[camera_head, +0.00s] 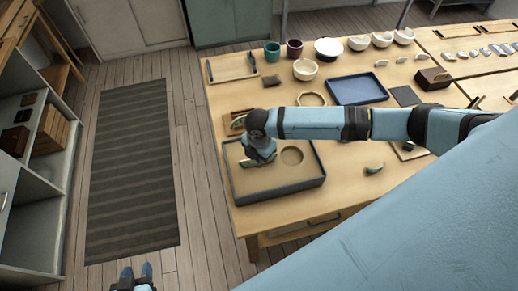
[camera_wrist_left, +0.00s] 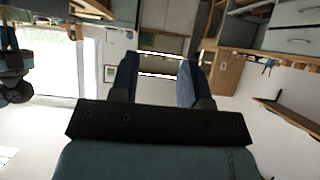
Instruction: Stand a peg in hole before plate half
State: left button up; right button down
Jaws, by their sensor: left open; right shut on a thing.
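My right gripper (camera_head: 262,160) points down over the left part of a grey-rimmed tray (camera_head: 285,190) with a tan filling. A round hollow (camera_head: 292,156) shows in the tan filling, just right of the gripper. A green and pale curved piece (camera_head: 238,122) lies on a wooden board behind the tray, partly hidden by my arm. Another curved piece (camera_head: 374,169) lies on the table right of the tray. I cannot make out a peg. My left gripper (camera_head: 137,272) is open and empty, away from the table; its spread fingers show in the left wrist view (camera_wrist_left: 158,75).
The wooden table (camera_head: 345,195) also holds a blue tray (camera_head: 357,89), cups, several bowls (camera_head: 305,69) and a brown wooden block (camera_head: 433,78). My right arm crosses above the table. A striped rug (camera_head: 125,170) lies on the open floor to the left.

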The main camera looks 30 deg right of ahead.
dwell(0.4)
jog(key=shift+f, duration=0.35)
jog(key=shift+f, duration=0.3)
dwell(0.4)
dwell(0.4)
jog(key=c, duration=0.8)
grip_release()
